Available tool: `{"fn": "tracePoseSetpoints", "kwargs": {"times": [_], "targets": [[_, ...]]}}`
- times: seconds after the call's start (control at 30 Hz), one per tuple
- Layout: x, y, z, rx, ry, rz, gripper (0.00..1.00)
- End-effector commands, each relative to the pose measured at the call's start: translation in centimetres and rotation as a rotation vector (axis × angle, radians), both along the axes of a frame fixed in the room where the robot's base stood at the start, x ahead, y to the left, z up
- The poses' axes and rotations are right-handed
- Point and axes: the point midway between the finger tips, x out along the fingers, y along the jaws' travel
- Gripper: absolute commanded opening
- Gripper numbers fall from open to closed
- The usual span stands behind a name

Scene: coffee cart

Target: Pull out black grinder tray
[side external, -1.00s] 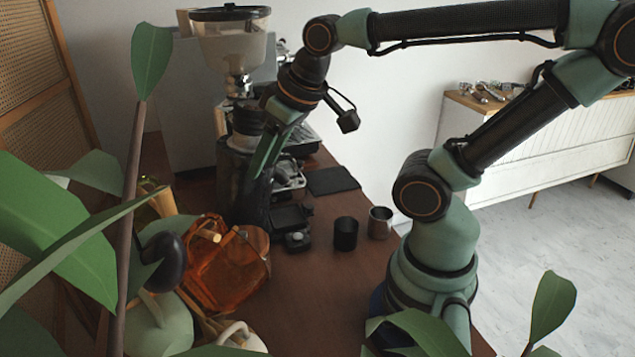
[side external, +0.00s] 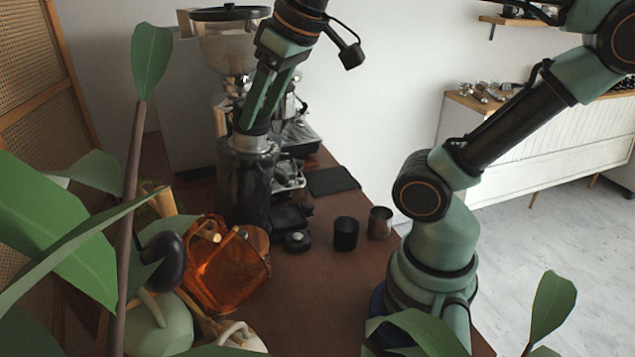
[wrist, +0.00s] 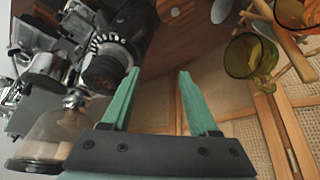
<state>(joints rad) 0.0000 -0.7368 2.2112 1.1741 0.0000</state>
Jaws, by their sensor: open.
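The black grinder tray (side external: 290,216) sits low on the wooden counter, at the foot of the dark grinder body (side external: 243,185). The grinder's clear hopper (side external: 232,45) stands behind and above. My gripper (side external: 250,128) is open and well above the tray, its green fingers pointing down beside the upper grinder. In the wrist view my two fingers (wrist: 160,75) are apart with nothing between them. The grinder's ribbed dark collar (wrist: 107,65) is just left of them there, and the hopper (wrist: 45,135) is at lower left. I cannot make out the tray clearly in the wrist view.
A small black round piece (side external: 297,240) lies in front of the tray. A black cup (side external: 345,234) and a metal cup (side external: 380,222) stand right of it. An orange glass jug (side external: 228,265) is near the front left. A flat black mat (side external: 332,181) lies behind. Plant leaves cross the foreground.

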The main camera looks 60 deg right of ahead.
Motion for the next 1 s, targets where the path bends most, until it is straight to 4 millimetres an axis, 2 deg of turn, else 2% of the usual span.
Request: {"fn": "tracePoseSetpoints", "kwargs": {"times": [0.03, 0.1, 0.27, 0.4, 0.6, 1.0], "targets": [[0.1, 0.0, 1.5, 0.000, -0.003, 0.000, 0.60], [0.2, -0.4, 3.0, 0.002, 0.009, -0.016, 0.60], [1.5, -4.1, 3.1, 0.029, 0.117, -0.180, 0.60], [2.3, -7.8, 3.4, 0.062, 0.209, -0.332, 0.60], [2.8, -12.4, 3.3, 0.110, 0.317, -0.512, 0.60], [2.4, -18.6, 2.6, 0.182, 0.449, -0.738, 0.60]]}}
